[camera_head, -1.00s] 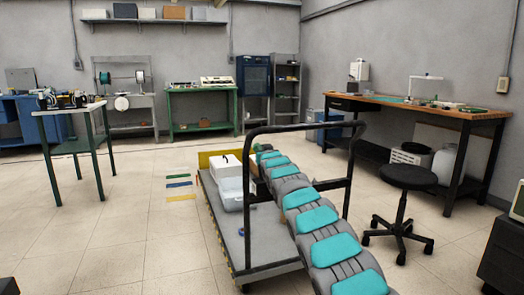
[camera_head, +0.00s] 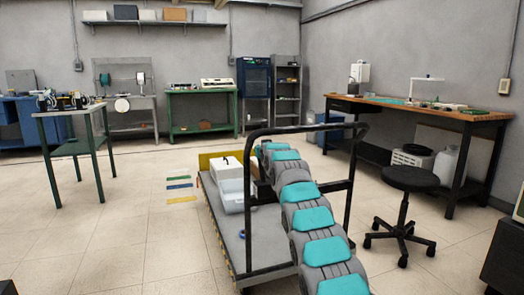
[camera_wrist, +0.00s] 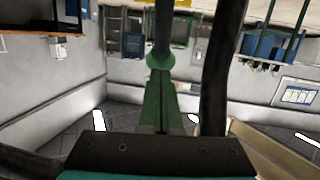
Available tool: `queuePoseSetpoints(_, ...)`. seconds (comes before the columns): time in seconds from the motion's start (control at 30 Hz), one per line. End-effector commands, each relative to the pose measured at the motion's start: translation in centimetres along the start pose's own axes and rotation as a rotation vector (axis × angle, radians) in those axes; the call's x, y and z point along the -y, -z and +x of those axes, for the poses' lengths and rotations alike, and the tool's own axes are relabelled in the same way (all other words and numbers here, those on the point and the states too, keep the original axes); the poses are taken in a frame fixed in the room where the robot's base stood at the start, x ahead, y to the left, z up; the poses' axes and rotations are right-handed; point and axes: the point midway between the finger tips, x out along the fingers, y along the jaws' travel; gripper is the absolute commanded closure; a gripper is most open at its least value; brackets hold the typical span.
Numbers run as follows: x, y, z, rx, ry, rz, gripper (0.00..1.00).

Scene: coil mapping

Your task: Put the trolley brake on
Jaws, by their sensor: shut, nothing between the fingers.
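The trolley (camera_head: 265,255) stands in front of me in the head view, with a flat grey deck, yellow-and-black edging and a tall black handle frame (camera_head: 249,205). My grey and turquoise arm reaches through the handle frame and over the deck. The gripper end is hidden behind the arm in that view. In the wrist view, where the room appears upside down, my gripper (camera_wrist: 160,65) has its green fingers together and empty. Dark tubes show close around it, one in line with the fingertips; contact cannot be told. I cannot make out the brake in any view.
White boxes (camera_head: 231,167) and a clear bin (camera_head: 233,196) sit on the deck. A black stool (camera_head: 411,178) and a wooden-topped workbench (camera_head: 440,108) stand to the right. A green-legged table (camera_head: 70,108) stands left.

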Motion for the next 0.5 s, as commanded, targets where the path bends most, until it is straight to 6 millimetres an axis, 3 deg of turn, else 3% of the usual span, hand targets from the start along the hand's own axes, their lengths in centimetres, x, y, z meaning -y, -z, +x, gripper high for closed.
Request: queuePoseSetpoints(0.5,0.08,0.01,0.69,0.002,0.000,0.001,1.00)
